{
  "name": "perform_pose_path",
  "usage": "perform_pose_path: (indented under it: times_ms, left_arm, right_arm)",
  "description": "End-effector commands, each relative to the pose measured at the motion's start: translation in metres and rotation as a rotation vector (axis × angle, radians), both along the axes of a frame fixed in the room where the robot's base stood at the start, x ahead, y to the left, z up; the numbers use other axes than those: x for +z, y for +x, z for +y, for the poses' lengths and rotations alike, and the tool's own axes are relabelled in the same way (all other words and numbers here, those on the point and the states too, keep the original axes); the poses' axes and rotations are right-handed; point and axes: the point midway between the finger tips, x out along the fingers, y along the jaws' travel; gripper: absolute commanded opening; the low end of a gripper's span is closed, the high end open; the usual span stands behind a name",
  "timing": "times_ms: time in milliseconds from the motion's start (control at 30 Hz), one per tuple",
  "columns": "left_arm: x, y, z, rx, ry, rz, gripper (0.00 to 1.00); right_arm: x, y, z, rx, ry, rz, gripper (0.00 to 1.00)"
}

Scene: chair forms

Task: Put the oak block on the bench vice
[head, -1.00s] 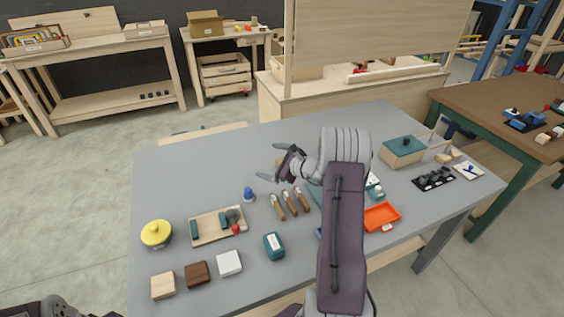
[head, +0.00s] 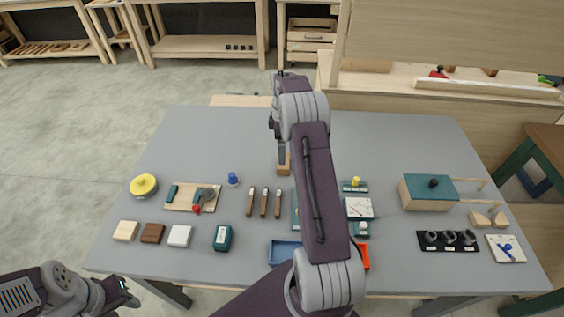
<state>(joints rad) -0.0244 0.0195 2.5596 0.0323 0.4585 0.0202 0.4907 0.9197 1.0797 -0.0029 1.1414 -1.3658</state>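A tan wooden block (head: 284,165) stands near the middle of the grey table (head: 400,145), partly hidden by my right arm. A paler wood block (head: 126,230) lies at the table's front left; I cannot tell which is oak. My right gripper (head: 282,148) is just above the tan block, with a dark finger near its top. Contact and the finger gap are unclear, as the arm hides part of it. My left gripper (head: 128,290) is low at the left, off the table's front edge, its opening unclear. I cannot make out a bench vice.
A dark brown block (head: 152,233) and a white block (head: 180,236) sit beside the pale one. Several wood-handled tools (head: 264,203), a teal-lidded box (head: 428,192) and a blue tray (head: 284,251) are on the table. A brown-topped workbench (head: 548,145) shows at the right edge.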

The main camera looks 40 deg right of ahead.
Motion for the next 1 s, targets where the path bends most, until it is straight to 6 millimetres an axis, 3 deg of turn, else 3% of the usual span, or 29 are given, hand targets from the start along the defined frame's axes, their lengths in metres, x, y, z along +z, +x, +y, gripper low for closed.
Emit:
perform_pose_path:
  times_ms: [100, 300, 600, 833, 867, 1000]
  left_arm:
    - [-0.001, 0.0, 0.0, 0.0, 0.0, 0.0, 0.36]
    - [0.0, 0.0, 0.0, 0.0, 0.0, 0.0, 0.36]
    - [0.001, 0.0, 0.0, 0.0, 0.0, 0.0, 0.36]
    - [0.001, 0.0, 0.0, 0.0, 0.0, 0.0, 0.36]
    - [0.001, 0.0, 0.0, 0.0, 0.0, 0.0, 0.36]
    - [0.001, 0.0, 0.0, 0.0, 0.0, 0.0, 0.36]
  right_arm:
    - [-0.018, -0.001, 0.0, -0.002, 0.002, 0.002, 1.0]
    - [-0.028, -0.001, 0.001, -0.004, 0.003, 0.002, 1.0]
    - [-0.073, -0.004, 0.005, -0.005, 0.003, 0.0, 1.0]
    - [-0.076, -0.004, 0.005, -0.006, 0.002, -0.001, 1.0]
    - [-0.076, -0.004, 0.005, -0.006, 0.002, -0.001, 0.94]
    - [-0.076, -0.004, 0.005, -0.006, 0.002, -0.001, 0.56]
